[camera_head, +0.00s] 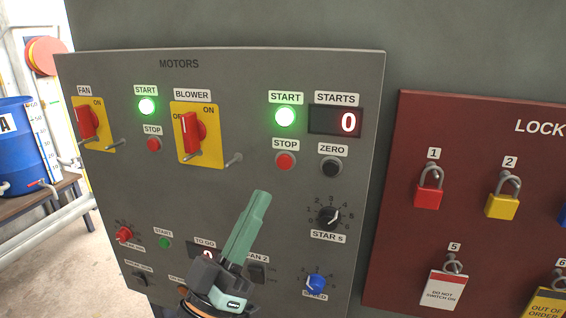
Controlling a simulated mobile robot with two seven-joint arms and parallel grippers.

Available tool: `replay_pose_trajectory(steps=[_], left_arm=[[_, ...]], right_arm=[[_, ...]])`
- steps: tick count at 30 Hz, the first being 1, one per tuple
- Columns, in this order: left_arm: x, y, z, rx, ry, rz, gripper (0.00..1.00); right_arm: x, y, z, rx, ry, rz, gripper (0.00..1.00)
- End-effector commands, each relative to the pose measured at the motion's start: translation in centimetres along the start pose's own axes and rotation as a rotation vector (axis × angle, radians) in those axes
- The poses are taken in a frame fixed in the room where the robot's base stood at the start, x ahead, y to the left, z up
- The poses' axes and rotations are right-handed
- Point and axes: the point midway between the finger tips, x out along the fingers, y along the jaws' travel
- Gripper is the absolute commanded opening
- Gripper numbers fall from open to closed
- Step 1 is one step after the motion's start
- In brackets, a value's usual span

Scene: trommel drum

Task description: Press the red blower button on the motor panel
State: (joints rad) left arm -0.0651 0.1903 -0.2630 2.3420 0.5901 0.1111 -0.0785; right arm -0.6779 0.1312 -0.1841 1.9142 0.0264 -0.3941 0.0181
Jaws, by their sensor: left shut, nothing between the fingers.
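The grey motor panel (205,215) headed MOTORS faces me. The blower group has a red rotary switch (192,133) on a yellow plate, a lit green START button (285,116) and a red button (285,161) labelled STOP below it. My left gripper (261,196) is shut, its green fingers together and empty, pointing up in front of the panel. Its tip is below and a little left of the red blower button in the picture. I see no contact with the button, and the gap in depth is hard to judge. My right gripper is out of view.
Close by are the STARTS display (336,122) reading 0, a black ZERO button (331,166) and a black knob (328,217). The fan's red STOP button (154,145) is farther left. A dark red lock board (472,225) with padlocks hangs at right.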

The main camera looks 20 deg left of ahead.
Motion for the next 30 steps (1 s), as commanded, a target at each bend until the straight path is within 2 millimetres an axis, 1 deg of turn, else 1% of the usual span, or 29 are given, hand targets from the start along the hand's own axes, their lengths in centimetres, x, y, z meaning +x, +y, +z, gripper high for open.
replay_pose_trajectory(steps=[5, 18, 24, 30], left_arm=[[1.0, -0.8, 0.8, 0.002, 0.001, 0.0, 0.0], [5.0, -3.7, 3.8, 0.001, -0.001, 0.0, 0.0], [5.9, -4.3, 4.3, 0.0, 0.0, 0.0, 0.0], [6.1, -4.4, 4.4, 0.0, -0.001, -0.001, 0.0]], right_arm=[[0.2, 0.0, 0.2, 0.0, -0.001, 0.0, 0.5], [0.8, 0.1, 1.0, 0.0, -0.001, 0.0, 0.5], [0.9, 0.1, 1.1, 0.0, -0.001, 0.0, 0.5], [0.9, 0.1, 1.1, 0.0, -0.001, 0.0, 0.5]])
